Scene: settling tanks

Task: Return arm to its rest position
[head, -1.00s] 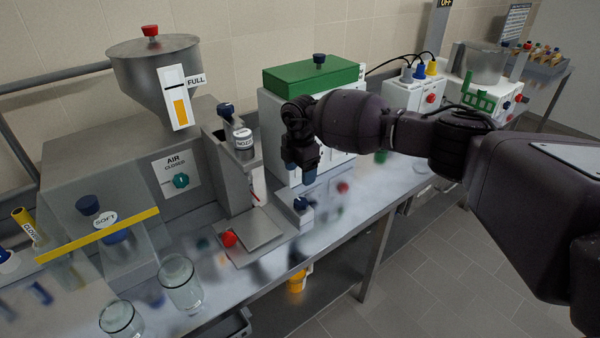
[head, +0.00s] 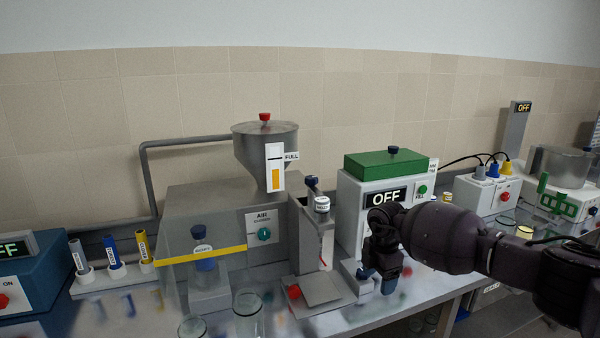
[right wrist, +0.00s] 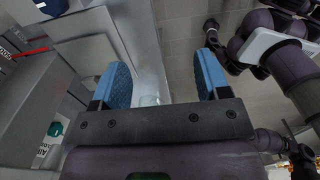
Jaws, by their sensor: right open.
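My right gripper (head: 379,282) comes in from the right in the head view, in front of the white box with the green lid (head: 385,165) and its OFF display. In the right wrist view its two blue fingers (right wrist: 160,85) are wide apart with nothing between them. The fingers hang above the front edge of the steel bench (head: 440,290). Whether they touch anything there cannot be told from the head view. My left gripper is not in view.
A hopper machine (head: 180,205) with a clear guard and yellow bar stands left of the gripper. Two glass jars (head: 249,312) stand near the bench's front. Another device (head: 478,192) with cables stands to the right. Open floor lies beyond the bench edge.

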